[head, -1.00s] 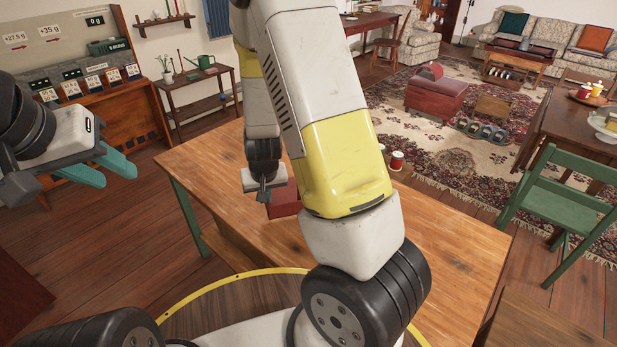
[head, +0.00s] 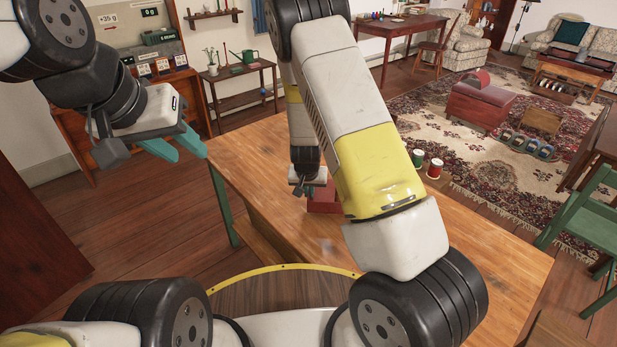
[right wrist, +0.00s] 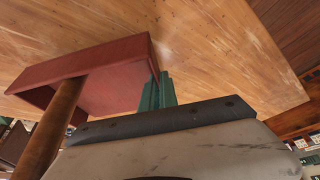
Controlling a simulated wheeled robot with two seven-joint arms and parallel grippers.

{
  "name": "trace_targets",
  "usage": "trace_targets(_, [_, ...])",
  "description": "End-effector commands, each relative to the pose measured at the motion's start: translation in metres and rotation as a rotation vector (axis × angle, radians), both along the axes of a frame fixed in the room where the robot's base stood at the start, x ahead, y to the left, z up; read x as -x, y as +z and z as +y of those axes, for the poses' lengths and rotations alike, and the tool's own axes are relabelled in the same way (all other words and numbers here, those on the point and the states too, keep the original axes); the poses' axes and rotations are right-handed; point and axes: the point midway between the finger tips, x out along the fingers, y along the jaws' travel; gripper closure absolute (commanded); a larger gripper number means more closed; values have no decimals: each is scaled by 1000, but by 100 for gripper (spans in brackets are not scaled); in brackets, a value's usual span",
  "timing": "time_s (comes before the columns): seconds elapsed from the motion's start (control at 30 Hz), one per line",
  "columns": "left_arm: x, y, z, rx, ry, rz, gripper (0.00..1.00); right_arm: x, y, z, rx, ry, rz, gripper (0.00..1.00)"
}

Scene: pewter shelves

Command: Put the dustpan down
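The dustpan is dark red with a wooden handle. In the head view the dustpan (head: 323,198) shows as a small red box shape over the wooden table (head: 460,240), partly hidden by my right arm. My right gripper (head: 304,189) is at its left edge. In the right wrist view the dustpan (right wrist: 115,75) is at the left, its handle (right wrist: 52,130) running toward the camera. The teal fingers of my right gripper (right wrist: 156,92) are shut on its side wall. Whether the dustpan touches the tabletop is unclear. My left gripper (head: 180,146) is open and empty, left of the table.
Two spool-like items, one green (head: 418,158) and one red (head: 434,168), show near the table's far edge. A green chair (head: 590,220) stands at the right. A side table (head: 240,95) stands behind at the left. The table's right part is clear.

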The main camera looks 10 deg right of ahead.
Motion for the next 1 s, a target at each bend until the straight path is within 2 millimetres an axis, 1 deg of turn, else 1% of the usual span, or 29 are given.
trace_targets(0.03, [0,0,0,0,0,0,64,-6,-1,-6,-1,-3,0,100])
trace_targets(0.1, [0,0,0,0,0,0,64,-11,-1,-9,-1,-1,-1,100])
trace_targets(0.27, [0,0,0,0,0,0,64,-17,-2,-15,0,0,0,100])
trace_targets(0.33, [0,0,0,0,0,0,64,-24,-3,-21,0,-1,0,100])
trace_targets(0.43, [0,0,0,0,0,0,64,-22,-22,-20,0,1,5,100])
trace_targets(0.53, [0,0,0,0,0,0,64,-23,-35,-20,0,0,2,100])
trace_targets(0.93, [0,0,0,0,0,0,64,-23,-41,-20,0,1,0,100])
trace_targets(1.0, [0,0,0,0,0,0,64,-22,-41,-19,-1,1,1,83])
